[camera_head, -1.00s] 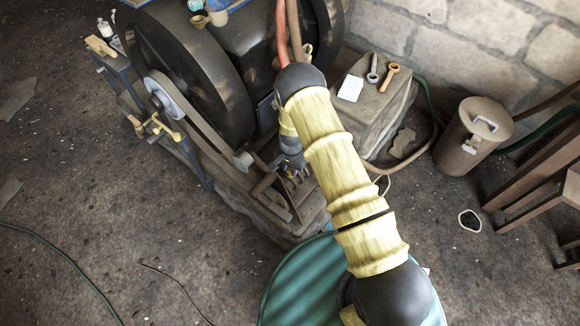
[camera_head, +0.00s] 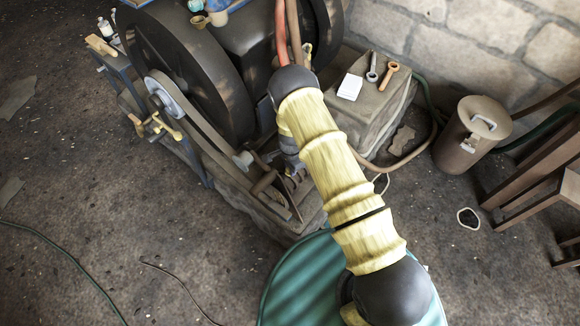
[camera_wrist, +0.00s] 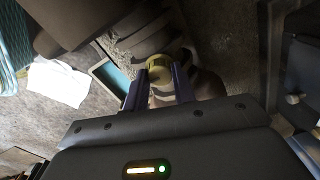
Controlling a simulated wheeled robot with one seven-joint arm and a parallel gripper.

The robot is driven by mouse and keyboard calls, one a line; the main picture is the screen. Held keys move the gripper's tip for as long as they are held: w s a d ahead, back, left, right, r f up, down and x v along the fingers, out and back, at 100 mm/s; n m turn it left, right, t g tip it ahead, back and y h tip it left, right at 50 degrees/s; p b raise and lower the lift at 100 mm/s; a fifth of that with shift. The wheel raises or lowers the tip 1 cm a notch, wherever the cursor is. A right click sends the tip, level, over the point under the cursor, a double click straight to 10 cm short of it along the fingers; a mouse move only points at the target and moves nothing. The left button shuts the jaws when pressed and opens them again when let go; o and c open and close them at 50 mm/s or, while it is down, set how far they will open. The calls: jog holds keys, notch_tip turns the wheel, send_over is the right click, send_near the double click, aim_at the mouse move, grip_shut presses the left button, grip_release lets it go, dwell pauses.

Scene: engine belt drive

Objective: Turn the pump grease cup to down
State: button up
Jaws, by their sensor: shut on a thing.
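The pump grease cup (camera_wrist: 160,67) shows in the wrist view as a small round brass-coloured cap between the two finger ends. My gripper (camera_wrist: 160,82) is shut on it, with one finger on each side. In the head view my wrist (camera_head: 289,148) reaches down beside the engine's belt drive. My arm hides the fingers and the cup there, so I cannot tell how the cup is turned.
A large dark flywheel (camera_head: 185,75) and a small belt pulley (camera_head: 243,160) stand to the left. A stone block (camera_head: 385,115) holds a white card (camera_head: 350,87) and two wrenches. A lidded metal can (camera_head: 472,138) stands at right.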

jog(key=shift+s+a, duration=0.1)
jog(key=o, duration=1)
notch_tip(320, 180, up, 17)
jog(key=p, duration=0.3)
jog(key=shift+s+d+r, duration=0.15)
jog(key=shift+d, duration=0.05)
